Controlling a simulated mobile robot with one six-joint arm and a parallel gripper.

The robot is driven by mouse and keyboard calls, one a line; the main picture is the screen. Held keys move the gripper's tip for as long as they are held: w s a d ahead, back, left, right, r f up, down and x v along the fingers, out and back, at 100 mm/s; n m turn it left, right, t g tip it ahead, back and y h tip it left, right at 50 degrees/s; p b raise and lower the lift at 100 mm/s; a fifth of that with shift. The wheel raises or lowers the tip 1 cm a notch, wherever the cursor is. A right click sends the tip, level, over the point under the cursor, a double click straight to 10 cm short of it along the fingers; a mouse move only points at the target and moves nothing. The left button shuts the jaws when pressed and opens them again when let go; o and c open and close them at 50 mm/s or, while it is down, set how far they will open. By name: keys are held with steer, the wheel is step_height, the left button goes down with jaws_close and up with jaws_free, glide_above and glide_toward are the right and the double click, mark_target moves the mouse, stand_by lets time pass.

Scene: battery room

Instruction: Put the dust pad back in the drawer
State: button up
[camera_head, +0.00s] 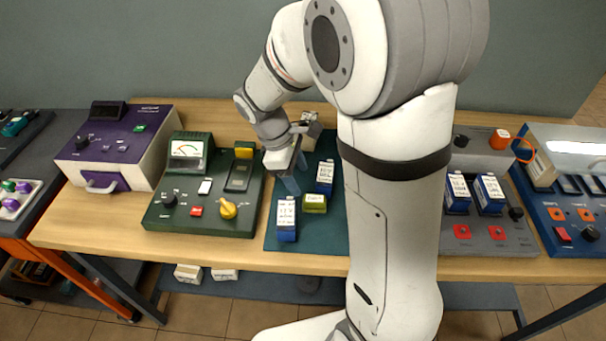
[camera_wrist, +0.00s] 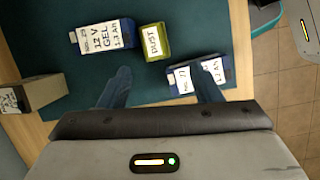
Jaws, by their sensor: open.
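The dust pad, a small yellow-green block with a white "DUST" label, lies on the teal mat beside blue batteries in the head view (camera_head: 314,203). It also shows in the wrist view (camera_wrist: 153,43), ahead of the fingertips. My gripper (camera_head: 295,176) is open and empty over the mat, its blue fingers apart in the wrist view (camera_wrist: 163,74). The pad is beyond the fingers, not between them. The purple drawer front (camera_head: 105,182) with a pale handle is low on the purple and white machine (camera_head: 125,140) at the left; it looks shut or nearly so.
Blue batteries flank the pad: one left front (camera_head: 286,220), one behind (camera_head: 325,176). The right finger overlaps one battery (camera_wrist: 212,70) in the wrist view; contact is unclear. A green meter device (camera_head: 185,212) stands between mat (camera_head: 330,240) and purple machine. My arm hides the mat's right part.

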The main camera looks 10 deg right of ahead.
mark_target(306, 198)
steer(key=shift+n+h, duration=0.3)
steer(key=shift+n, duration=0.6)
steer(key=x, duration=0.3)
steer(key=w+a+x, duration=0.1)
steer(key=x, duration=0.5)
steer(key=shift+w+a+f, duration=0.15)
steer(key=shift+w+f, duration=0.15)
steer(key=shift+f, duration=0.15)
steer(key=c, duration=1.1)
steer(key=shift+r, duration=0.1)
steer(key=shift+c, duration=0.2)
